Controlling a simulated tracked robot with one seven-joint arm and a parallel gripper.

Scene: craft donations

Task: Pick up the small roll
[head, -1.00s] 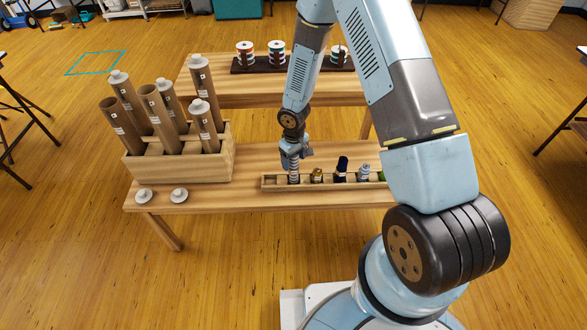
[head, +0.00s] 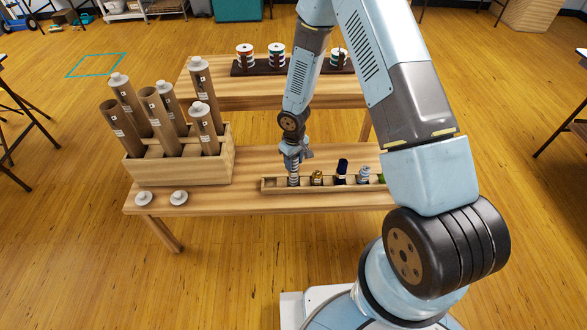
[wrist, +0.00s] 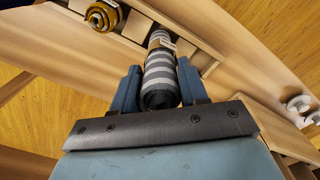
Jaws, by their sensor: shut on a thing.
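A small roll (head: 294,180) with grey and white stripes stands in the left end of a narrow wooden tray (head: 266,185) on the front table. My gripper (head: 294,158) is above that slot, pointing down, and is shut on the roll's upper part. In the wrist view the striped roll (wrist: 160,72) lies between the two blue fingers (wrist: 160,85), with a tan band near its far end. Its lower end is at the tray slot; whether it touches the bottom is hidden.
A gold roll (head: 317,177), a dark blue roll (head: 341,171) and a pale blue one (head: 363,174) stand in the tray to the right. A wooden box (head: 190,170) of tall cardboard tubes stands left. Two white caps lie at the table's front left. Spools stand on the back table.

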